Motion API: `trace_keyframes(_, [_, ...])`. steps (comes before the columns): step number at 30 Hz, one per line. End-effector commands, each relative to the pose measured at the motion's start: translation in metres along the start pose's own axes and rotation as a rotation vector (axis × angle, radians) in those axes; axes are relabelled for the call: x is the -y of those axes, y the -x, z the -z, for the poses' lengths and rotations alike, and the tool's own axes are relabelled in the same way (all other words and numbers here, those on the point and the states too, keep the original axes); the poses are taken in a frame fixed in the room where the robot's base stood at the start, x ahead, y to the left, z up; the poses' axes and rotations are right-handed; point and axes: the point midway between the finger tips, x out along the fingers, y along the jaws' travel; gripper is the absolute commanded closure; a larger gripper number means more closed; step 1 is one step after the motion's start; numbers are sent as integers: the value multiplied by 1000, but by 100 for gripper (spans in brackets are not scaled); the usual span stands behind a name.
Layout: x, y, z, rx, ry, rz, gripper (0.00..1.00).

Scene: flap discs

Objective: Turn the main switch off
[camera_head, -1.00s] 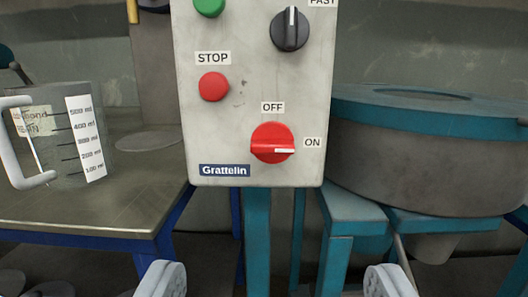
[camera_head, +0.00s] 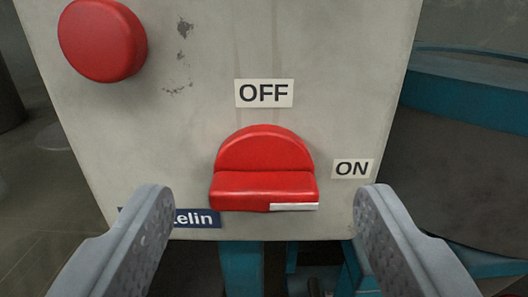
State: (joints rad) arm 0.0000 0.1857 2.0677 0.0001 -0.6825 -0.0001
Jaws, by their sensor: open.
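The main switch (camera_head: 264,165) is a red rotary knob with a raised grip bar on the front of a grey control box (camera_head: 330,60). Its bar lies level, and the white mark on the bar points right, toward the ON label (camera_head: 352,169). The OFF label (camera_head: 264,93) is above the knob. My gripper (camera_head: 264,215) is open, with one finger to the left and one to the right of the knob in the picture. I see no contact between the fingers and the knob.
A red round button (camera_head: 102,40) sits at the upper left of the box. The left finger partly covers a blue name plate (camera_head: 197,218). A teal-and-grey round vessel (camera_head: 470,150) stands to the right. A teal post (camera_head: 241,265) is below the box.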

Motion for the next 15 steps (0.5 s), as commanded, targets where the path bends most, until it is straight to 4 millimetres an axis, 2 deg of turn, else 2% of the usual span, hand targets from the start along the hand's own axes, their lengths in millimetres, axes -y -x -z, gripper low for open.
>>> trace_keyframes(6, [0, -13, 0, 0, 0, 0, 36])
trace_keyframes(15, [0, -14, 0, 0, 0, 0, 38])
